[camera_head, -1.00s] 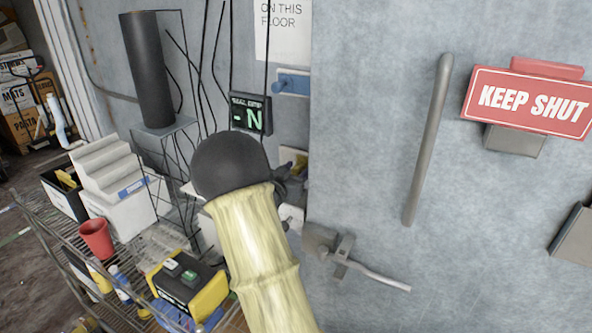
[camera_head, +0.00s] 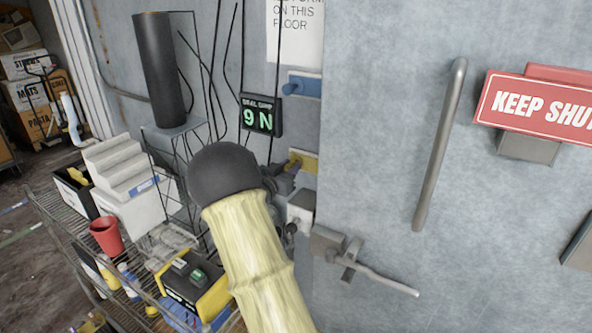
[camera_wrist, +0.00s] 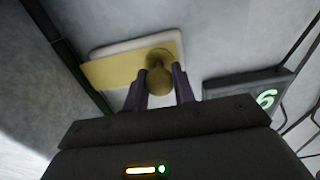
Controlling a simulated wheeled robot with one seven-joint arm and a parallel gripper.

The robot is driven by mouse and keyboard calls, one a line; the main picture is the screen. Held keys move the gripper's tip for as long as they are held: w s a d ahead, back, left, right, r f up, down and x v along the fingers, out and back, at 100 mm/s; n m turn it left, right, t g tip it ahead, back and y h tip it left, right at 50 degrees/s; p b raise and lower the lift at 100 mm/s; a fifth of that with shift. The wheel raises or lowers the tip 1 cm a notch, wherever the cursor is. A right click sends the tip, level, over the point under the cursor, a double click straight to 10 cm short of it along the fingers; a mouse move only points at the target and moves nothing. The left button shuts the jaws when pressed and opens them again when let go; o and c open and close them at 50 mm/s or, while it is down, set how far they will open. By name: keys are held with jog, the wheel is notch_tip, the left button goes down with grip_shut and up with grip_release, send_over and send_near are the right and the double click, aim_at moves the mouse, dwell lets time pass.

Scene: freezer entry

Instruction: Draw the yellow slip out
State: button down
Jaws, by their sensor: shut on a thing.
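The yellow slip (camera_head: 309,158) is a flat strip on the grey wall beside the door's edge, partly hidden by my gripper in the head view. In the wrist view the yellow slip (camera_wrist: 105,72) lies over a pale plate, with one end at the dark door seam (camera_wrist: 68,62). A round yellowish knob (camera_wrist: 159,75) stands out from it. My gripper (camera_wrist: 159,88) is shut on this knob, one dark finger on each side. In the head view my gripper (camera_head: 285,176) is mostly hidden behind my wrist.
A small display (camera_head: 261,115) reading "9 N" hangs just left of the slip. A blue slip (camera_head: 300,87) sits above. The door has a long handle (camera_head: 440,145) and a latch (camera_head: 345,255). A loaded wire cart (camera_head: 75,235) stands at the left.

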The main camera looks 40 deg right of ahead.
jog(key=c, duration=1.2)
grip_release()
jog(key=shift+s, duration=0.1)
jog(key=shift+o, duration=0.2)
jog(key=b+v, duration=0.5)
jog(key=v, duration=1.2)
jog(key=shift+a, duration=0.25)
